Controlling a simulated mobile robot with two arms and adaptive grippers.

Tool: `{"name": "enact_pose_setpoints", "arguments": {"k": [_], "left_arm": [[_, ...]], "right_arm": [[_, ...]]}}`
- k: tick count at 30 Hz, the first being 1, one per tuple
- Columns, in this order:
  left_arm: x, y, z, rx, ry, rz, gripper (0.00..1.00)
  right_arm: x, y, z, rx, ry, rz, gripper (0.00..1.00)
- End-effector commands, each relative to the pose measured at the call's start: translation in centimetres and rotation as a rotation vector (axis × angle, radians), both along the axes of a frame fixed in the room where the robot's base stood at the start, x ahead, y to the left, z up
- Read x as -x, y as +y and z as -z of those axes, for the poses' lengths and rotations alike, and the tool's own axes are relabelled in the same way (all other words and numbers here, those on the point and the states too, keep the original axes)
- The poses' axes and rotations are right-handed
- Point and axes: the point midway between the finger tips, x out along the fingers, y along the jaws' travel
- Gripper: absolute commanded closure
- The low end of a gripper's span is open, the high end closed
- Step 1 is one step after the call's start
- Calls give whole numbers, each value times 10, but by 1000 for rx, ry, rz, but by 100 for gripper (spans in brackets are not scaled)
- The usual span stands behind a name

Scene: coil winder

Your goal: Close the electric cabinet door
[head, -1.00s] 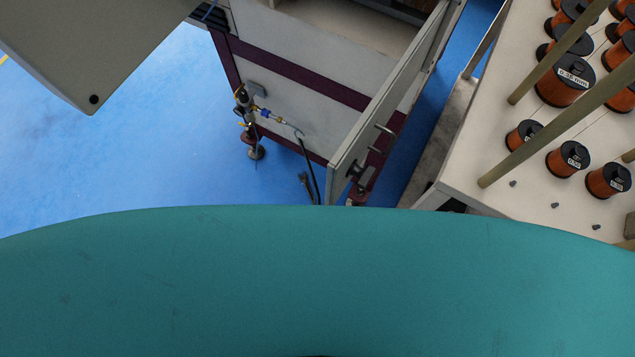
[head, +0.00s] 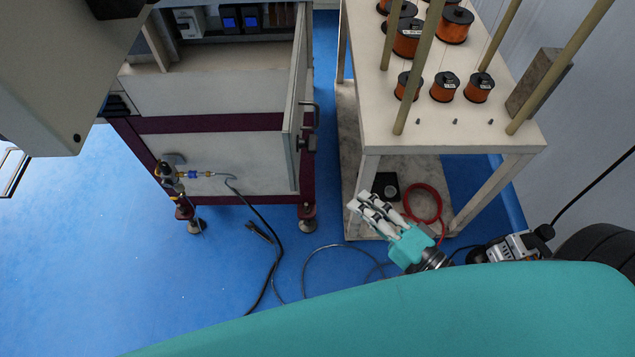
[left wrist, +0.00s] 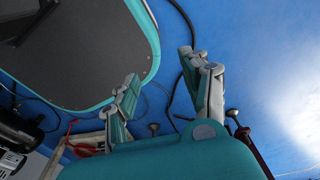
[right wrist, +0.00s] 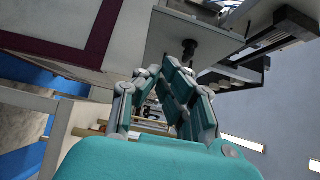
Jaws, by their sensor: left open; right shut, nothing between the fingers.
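The cabinet (head: 215,90) is at upper left of centre in the head view, pale with dark red bands. Its door (head: 298,95) stands open at the right side, swung out towards me and seen nearly edge-on. A handle (head: 316,113) is on the door's right face. My right gripper (head: 357,205) is low, to the right of and below the door, apart from it. It is shut and empty; its fingers also show in the right wrist view (right wrist: 160,75). My left gripper (left wrist: 163,68) is open and empty above the blue floor, outside the head view.
A pale table (head: 440,130) with several copper wire spools (head: 445,87) and upright rods stands right of the door, with a narrow gap between. A valve with a hose (head: 170,178) is on the cabinet front. A black cable (head: 275,255) lies on the floor. A grey machine part (head: 45,85) overhangs upper left.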

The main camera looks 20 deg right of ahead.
Motion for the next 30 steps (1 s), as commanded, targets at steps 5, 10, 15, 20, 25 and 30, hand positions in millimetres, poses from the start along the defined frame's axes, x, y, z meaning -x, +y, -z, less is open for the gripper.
{"name": "enact_pose_setpoints", "arguments": {"k": [5, 10, 15, 20, 25, 30], "left_arm": [[2, 2, -14, -3, 3, 2, 53], [13, 9, -24, -12, 20, 3, 53], [17, 11, -34, -14, 27, 3, 53], [16, 11, -37, -15, 25, 2, 53], [15, 11, -36, -15, 24, 1, 53], [12, 11, -36, -15, 19, 1, 53]], "right_arm": [[-34, 16, -5, -4, -5, 3, 100], [-63, 32, -5, -2, -2, 0, 100], [-68, 56, -3, -1, 2, 0, 100], [-71, 65, -1, 1, 0, -1, 100], [-71, 67, 0, 3, 1, -2, 100], [-71, 67, 0, 3, 1, -1, 100]]}}
